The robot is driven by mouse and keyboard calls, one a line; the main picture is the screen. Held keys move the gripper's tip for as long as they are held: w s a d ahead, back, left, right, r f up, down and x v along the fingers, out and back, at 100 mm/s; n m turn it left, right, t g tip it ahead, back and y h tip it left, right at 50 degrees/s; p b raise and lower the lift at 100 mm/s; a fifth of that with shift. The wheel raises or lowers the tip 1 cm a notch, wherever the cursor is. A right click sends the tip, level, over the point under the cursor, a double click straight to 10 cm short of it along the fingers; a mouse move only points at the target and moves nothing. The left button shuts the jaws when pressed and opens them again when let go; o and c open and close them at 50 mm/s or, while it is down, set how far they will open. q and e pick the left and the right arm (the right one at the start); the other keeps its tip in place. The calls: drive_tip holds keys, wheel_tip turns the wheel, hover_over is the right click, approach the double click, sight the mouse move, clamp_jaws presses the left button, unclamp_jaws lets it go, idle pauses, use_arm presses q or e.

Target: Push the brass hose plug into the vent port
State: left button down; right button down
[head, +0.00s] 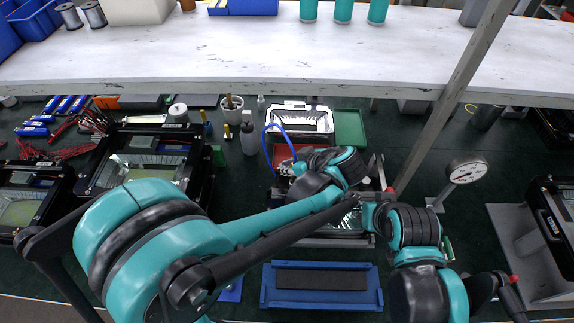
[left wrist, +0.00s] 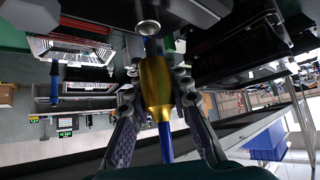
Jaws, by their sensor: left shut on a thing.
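The brass hose plug (left wrist: 156,85) is between the two fingers of my left gripper (left wrist: 157,98), which is shut on it. A blue hose (left wrist: 165,140) runs from the plug; in the head view the blue hose (head: 284,133) loops above my left gripper (head: 285,168). Just beyond the plug's far end is a rounded silver fitting (left wrist: 147,28); I cannot tell if it is the vent port or whether they touch. A floodlight housing (head: 345,222) lies partly hidden under my arms. My right gripper (head: 368,214) is beside it, its fingers unclear.
A blue tray (head: 322,302) lies in front of the housing. A gauge (head: 466,170) stands to the right, near a slanted grey post (head: 455,85). A white shelf (head: 230,50) crosses the back.

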use_arm(q)
drive_tip(key=shift+f+b, duration=1.45)
drive_tip(key=shift+f, duration=0.25)
drive_tip(key=c, duration=1.3)
unclamp_jaws()
drive_tip(key=shift+r, duration=0.1)
drive_tip(key=v, duration=0.7)
drive_tip(key=shift+s+d+r, duration=0.1)
drive_tip(key=shift+r, duration=0.1)
drive_tip(key=shift+d+f, duration=0.1)
